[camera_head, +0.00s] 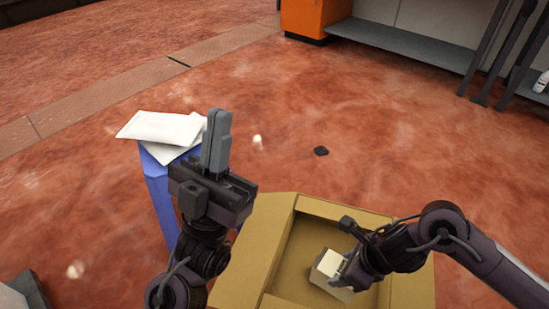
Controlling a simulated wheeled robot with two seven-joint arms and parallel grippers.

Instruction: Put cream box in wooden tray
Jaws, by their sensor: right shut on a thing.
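The cream box (329,268) is held by my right gripper (345,265), which is shut on it. The box is tilted and appears over or inside the recess of the tan wooden tray (257,236); I cannot tell whether it touches the tray's floor. My fingers hide part of the box, and the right arm covers the tray's right side. My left gripper (217,143) points upward, left of the tray, with no object visible in it. Its fingers overlap in this view, so its opening is unclear.
A blue stand or bin (156,185) with white packets (163,128) on top is behind my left gripper. A small dark object (321,151) lies on the reddish floor. A grey shelf (405,45) and an orange cabinet (312,18) stand at the back right.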

